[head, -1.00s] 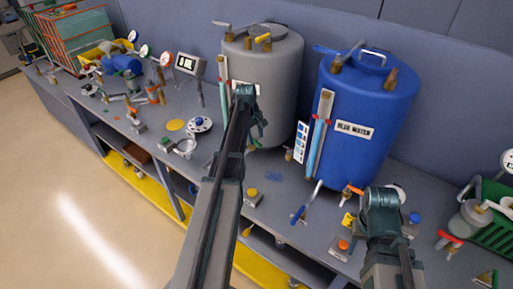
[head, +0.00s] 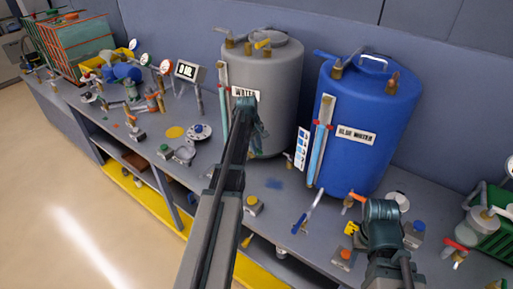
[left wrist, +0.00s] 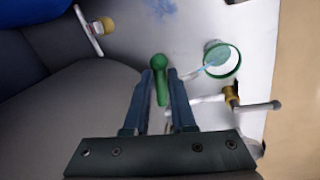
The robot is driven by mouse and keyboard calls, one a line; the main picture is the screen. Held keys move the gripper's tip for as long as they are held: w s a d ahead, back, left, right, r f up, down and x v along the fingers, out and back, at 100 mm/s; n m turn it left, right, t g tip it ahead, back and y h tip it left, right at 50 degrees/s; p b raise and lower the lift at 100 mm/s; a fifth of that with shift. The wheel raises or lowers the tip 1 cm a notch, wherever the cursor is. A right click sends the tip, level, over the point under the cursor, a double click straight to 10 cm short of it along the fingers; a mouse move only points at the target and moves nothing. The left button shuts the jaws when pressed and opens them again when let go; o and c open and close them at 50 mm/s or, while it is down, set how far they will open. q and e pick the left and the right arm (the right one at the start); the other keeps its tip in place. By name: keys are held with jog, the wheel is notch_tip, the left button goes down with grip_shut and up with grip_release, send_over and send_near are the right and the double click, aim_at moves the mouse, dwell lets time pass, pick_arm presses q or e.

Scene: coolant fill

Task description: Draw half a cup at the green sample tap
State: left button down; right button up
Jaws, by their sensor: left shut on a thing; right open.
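In the left wrist view my left gripper (left wrist: 160,92) is shut on a green tap handle (left wrist: 158,63). A brass fitting (left wrist: 231,96) with pale pipe is to its right. A cup with a green rim (left wrist: 222,60) stands beside the fingers; a pale blue streak reaches into its mouth. I cannot tell its fill level. In the head view my left gripper (head: 246,104) is in front of the grey water tank (head: 275,75), hiding the tap and cup. My right gripper (head: 382,212) is open and empty in front of the blue tank (head: 365,125).
A blue-handled lever (head: 302,222) and several small button boxes line the bench's front edge. A green crate (head: 490,235) stands at the right.

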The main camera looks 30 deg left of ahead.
pick_arm(q)
jog(key=shift+w+d+n, duration=0.1)
jog(key=shift+w+n, duration=0.15)
jog(key=shift+n, duration=0.45)
jog(key=shift+w+n, duration=0.2)
jog(key=shift+n, duration=0.5)
jog(key=c, duration=0.8)
grip_release()
jog(key=shift+o, duration=0.2)
jog(key=shift+r, duration=0.15)
notch_tip(320, 180, up, 13)
jog(key=s+p, duration=0.2)
jog(key=p, duration=1.1)
jog(key=shift+s+r+p, duration=0.15)
jog(key=shift+s+p, duration=0.15)
jog(key=shift+s, duration=0.05)
